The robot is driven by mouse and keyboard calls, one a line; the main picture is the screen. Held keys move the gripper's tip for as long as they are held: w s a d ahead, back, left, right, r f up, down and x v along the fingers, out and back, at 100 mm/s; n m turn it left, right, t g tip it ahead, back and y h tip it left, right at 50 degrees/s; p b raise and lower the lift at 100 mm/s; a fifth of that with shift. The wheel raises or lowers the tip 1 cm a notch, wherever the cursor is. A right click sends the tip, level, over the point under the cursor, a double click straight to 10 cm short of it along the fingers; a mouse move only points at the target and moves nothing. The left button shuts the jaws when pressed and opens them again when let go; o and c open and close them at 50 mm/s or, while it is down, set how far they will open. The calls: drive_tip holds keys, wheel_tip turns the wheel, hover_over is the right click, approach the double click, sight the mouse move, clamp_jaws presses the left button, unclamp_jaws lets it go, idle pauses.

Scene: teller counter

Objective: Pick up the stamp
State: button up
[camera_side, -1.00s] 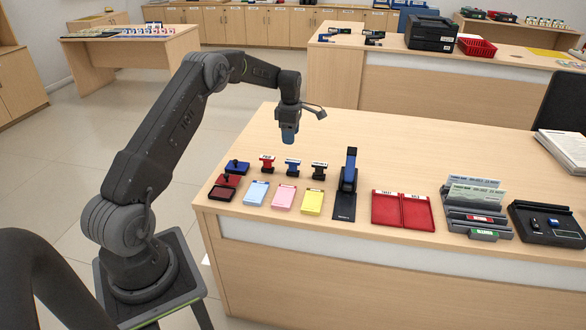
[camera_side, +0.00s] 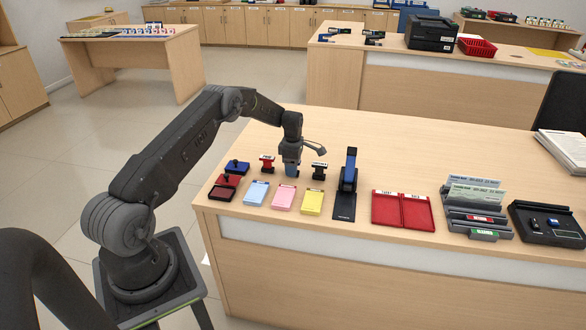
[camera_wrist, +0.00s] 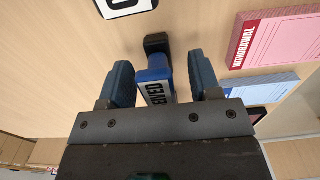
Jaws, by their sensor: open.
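Three stamps stand in a row on the counter: a red one (camera_side: 267,164), a blue one and a black one (camera_side: 319,171). My gripper (camera_side: 291,168) is lowered over the middle, blue stamp and mostly hides it in the side view. In the wrist view the blue stamp (camera_wrist: 154,74), with a white label and a dark base, stands between the two blue fingers of my open gripper (camera_wrist: 162,82). A gap shows on each side of the stamp, wider on the right.
Ink pads (camera_side: 225,187) lie to the left. Blue, pink (camera_side: 284,198) and yellow (camera_side: 312,202) pads lie in front. A tall blue-and-black stapler-like device (camera_side: 347,183) and red trays (camera_side: 402,210) stand right. The counter behind the stamps is clear.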

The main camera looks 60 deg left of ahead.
drive_tip(key=shift+f, duration=0.25)
drive_tip(key=shift+c, duration=0.3)
drive_tip(key=c, duration=1)
drive_tip(key=shift+o, duration=0.2)
drive_tip(key=shift+r, duration=0.15)
drive_tip(key=r, duration=0.4)
drive_tip(key=shift+s+a+r, duration=0.3)
drive_tip(key=s+a+r, duration=0.5)
drive_tip(key=s+r, duration=0.1)
drive_tip(key=s, duration=0.3)
drive_tip(key=shift+s+a, duration=0.2)
drive_tip(key=shift+r, duration=0.1)
